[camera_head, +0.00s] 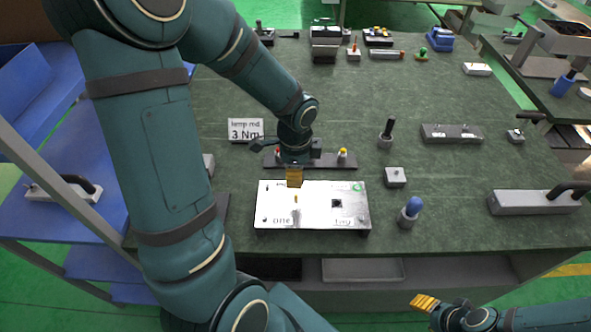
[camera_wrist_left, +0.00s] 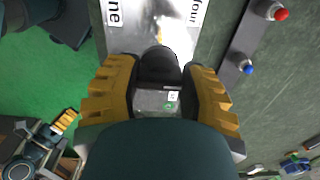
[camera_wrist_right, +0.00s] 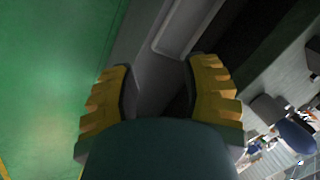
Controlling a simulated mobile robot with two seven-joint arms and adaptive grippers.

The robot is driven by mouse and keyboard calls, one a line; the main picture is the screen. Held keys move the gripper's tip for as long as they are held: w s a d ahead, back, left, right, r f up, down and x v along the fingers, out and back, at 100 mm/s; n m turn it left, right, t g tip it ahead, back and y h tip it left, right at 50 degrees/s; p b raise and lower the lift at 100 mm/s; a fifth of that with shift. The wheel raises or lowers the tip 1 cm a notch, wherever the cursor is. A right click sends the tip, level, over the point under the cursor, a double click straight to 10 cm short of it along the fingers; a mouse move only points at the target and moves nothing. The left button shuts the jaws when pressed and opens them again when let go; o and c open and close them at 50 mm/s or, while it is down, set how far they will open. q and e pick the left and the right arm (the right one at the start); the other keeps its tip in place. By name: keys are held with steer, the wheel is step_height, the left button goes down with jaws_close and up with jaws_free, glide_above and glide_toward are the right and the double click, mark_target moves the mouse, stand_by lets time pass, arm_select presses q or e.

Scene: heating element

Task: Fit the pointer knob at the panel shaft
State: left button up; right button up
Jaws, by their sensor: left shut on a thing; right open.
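My left gripper (camera_head: 294,178) is over the panel's far left part, close behind the shaft. In the left wrist view its fingers (camera_wrist_left: 158,95) are shut on a dark round pointer knob (camera_wrist_left: 158,65). The knob's underside is hidden, and I cannot tell whether it touches the shaft. My right gripper (camera_head: 424,302) is open and empty, below the bench's front edge.
A dark strip with coloured buttons (camera_head: 343,154) lies behind the panel. A "temp mid 3 Nm" sign (camera_head: 245,130) stands back left. A blue-topped post (camera_head: 411,210) and a small grey block (camera_head: 395,177) stand to the right. The bench between them is clear.

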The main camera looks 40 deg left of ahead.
mark_target(295, 195)
arm_select(q)
steer(key=shift+f+b, duration=1.2)
steer(key=shift+f, duration=0.4)
steer(key=shift+f+b, duration=0.85)
steer(key=shift+f, duration=0.2)
steer(key=shift+f+b, duration=1.2)
steer(key=shift+f, duration=0.45)
steer(key=o, duration=0.9)
steer(key=shift+r, duration=0.15)
